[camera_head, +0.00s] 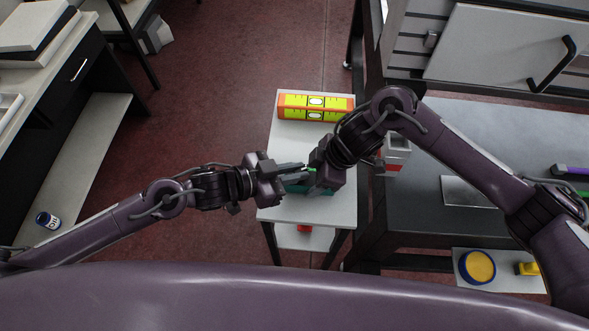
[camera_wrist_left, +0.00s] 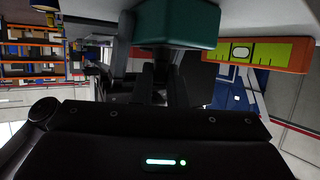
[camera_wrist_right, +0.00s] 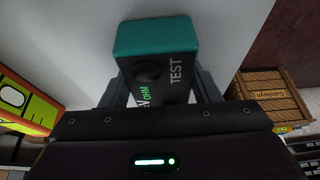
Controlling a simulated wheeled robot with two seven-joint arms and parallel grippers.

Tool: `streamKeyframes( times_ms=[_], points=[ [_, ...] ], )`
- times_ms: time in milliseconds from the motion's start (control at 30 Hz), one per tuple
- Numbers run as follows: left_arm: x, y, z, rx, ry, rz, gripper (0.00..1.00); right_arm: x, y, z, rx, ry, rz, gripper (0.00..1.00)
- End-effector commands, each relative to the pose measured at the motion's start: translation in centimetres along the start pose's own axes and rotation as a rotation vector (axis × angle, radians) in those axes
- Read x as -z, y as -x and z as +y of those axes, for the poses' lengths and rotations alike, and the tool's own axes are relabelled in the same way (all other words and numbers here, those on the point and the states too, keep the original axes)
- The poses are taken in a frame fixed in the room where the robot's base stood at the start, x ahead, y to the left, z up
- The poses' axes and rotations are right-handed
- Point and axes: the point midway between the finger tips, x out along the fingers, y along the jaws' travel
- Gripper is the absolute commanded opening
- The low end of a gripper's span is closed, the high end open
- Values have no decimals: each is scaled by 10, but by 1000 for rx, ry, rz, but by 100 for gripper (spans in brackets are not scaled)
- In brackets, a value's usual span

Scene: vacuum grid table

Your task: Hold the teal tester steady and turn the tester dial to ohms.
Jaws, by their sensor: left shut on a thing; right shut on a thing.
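The teal tester (camera_wrist_right: 150,38) sits on the small white table. It shows its dark face in the right wrist view, with "TEST", "V" and a green-lit "OHM" label and a dark round part (camera_wrist_right: 147,72). My right gripper (camera_wrist_right: 162,92) comes from above, its fingers on both sides of the tester body, shut on it. My left gripper (camera_head: 303,168) comes in from the left over the tester, its fingers close together on something small and dark, apparently the dial, mostly hidden. The left wrist view shows the tester's teal side (camera_wrist_left: 178,28) just beyond these fingers.
An orange and yellow spirit level (camera_head: 315,106) lies at the table's far end. A dark workbench (camera_head: 480,215) stands close on the right, with a red and white thing (camera_head: 396,152) near its edge. A wooden crate (camera_wrist_right: 268,92) shows in the right wrist view.

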Motion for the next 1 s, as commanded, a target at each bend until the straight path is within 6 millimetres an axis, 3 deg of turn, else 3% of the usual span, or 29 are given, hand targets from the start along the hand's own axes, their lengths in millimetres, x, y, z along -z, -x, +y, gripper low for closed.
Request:
streamKeyframes(
  times_ms=[33, 67, 233, 667, 833, 1000],
  points=[
    [1, 0, -1, 4, -1, 1, 0, 0, 0, -1, 2, 1, -1, 28],
    [1, 0, -1, 4, -1, 1, 14, 0, 0, -1, 2, 1, -1, 28],
    [1, 0, -1, 3, -1, 1, 35, 0, 0, 0, 1, 1, -1, 28],
    [0, 2, 0, 2, 0, -1, 35, 0, 0, 0, 0, 0, -1, 28],
    [-2, 20, 0, 3, 1, -4, 35, 0, 0, 0, 0, 0, -1, 28],
    [-3, 53, 0, 2, -1, -8, 35, 0, 0, 0, 0, 0, -1, 28]
  ],
)
